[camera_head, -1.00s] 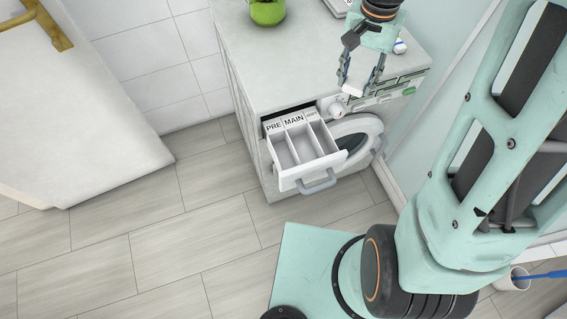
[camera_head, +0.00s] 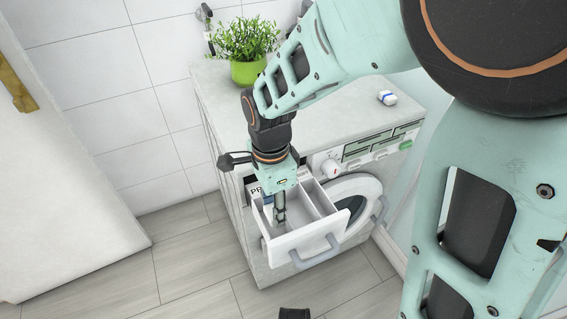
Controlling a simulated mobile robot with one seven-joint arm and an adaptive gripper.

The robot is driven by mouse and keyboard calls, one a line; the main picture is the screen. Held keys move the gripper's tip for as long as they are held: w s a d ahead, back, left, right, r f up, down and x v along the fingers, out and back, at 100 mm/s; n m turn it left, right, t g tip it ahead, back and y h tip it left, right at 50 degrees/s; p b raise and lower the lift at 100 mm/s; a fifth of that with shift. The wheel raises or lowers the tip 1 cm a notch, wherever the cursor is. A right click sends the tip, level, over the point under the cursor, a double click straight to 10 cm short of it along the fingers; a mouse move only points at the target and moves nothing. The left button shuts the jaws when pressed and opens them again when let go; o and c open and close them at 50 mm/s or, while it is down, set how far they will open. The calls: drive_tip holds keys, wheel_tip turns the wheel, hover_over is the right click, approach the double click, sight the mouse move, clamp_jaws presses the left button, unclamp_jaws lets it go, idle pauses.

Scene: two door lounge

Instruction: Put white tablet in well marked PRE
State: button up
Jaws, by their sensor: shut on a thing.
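The detergent drawer (camera_head: 290,246) of the washing machine is pulled out, with side-by-side wells. Part of the PRE label (camera_head: 257,190) shows at the back left; my gripper hides the rest of the labels. My gripper (camera_head: 280,217) points down with its fingertips inside the drawer, over or in the left well, the one behind PRE. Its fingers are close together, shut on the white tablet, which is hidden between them. I cannot tell whether the tablet touches the well floor. A blue-and-white tablet (camera_head: 388,97) lies on the machine top, at the right.
A green potted plant (camera_head: 248,70) stands at the back of the machine top (camera_head: 340,112). The drawer's grey handle (camera_head: 316,254) and the round machine door (camera_head: 362,196) are in front. A white door (camera_head: 70,200) stands at the left.

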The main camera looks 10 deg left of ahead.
sight(274, 231)
drive_tip(key=shift+f+b, duration=0.6)
drive_tip(key=shift+f, duration=2.65)
drive_tip(key=shift+f, duration=0.1)
drive_tip(key=o, duration=1.1)
wheel_tip(274, 231, up, 12)
drive_tip(key=p, duration=0.2)
drive_tip(key=shift+p, duration=0.3)
drive_tip(key=shift+w, duration=0.1)
